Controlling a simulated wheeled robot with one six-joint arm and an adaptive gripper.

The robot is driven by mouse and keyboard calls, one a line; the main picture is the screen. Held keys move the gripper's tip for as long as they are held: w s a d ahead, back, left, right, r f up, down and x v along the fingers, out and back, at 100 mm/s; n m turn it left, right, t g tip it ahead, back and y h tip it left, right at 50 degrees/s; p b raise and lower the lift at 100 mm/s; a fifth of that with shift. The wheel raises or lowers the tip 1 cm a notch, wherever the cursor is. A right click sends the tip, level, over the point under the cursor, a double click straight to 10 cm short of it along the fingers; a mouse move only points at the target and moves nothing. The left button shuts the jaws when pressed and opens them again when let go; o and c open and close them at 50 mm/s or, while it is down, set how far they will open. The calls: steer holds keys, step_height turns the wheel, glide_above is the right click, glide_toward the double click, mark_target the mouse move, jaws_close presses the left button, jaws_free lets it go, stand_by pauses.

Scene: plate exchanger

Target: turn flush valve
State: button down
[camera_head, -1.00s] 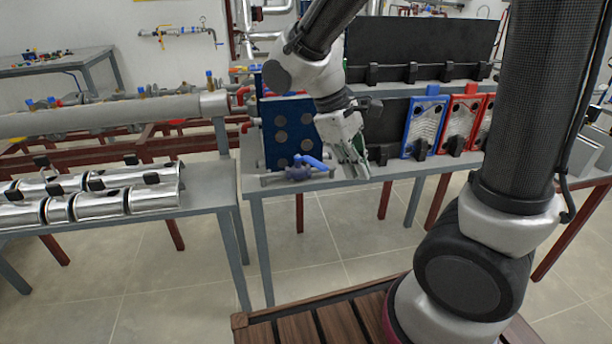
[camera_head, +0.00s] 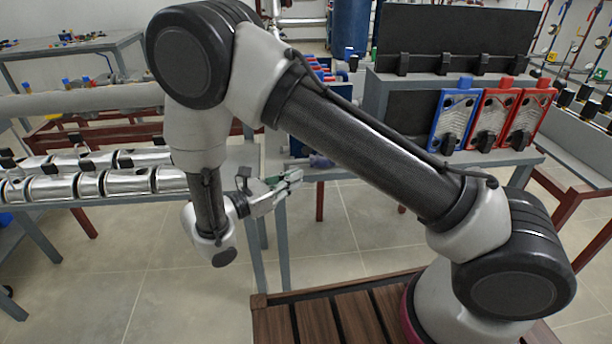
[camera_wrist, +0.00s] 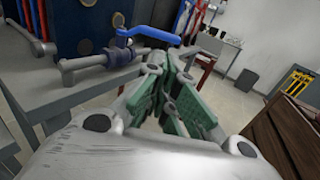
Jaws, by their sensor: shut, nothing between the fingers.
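The flush valve has a blue lever handle (camera_wrist: 150,36) and a grey-purple body (camera_wrist: 95,62). In the wrist view it lies just beyond my fingers, at the table's edge, with the lever reaching right above the fingertips. My gripper (camera_head: 292,179) is shut and empty, pointing right toward the valve. In the wrist view its fingers (camera_wrist: 178,68) with green pads are close below the lever's right end. I cannot tell whether they touch it.
The dark blue exchanger plate (camera_wrist: 88,22) stands behind the valve. Blue (camera_head: 454,118) and red (camera_head: 494,118) framed plates stand on the bench to the right. Shiny metal cylinders (camera_head: 90,183) lie on the left table. The floor in front is free.

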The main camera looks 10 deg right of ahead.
steer(key=x, duration=1.2)
steer(key=shift+d, duration=0.2)
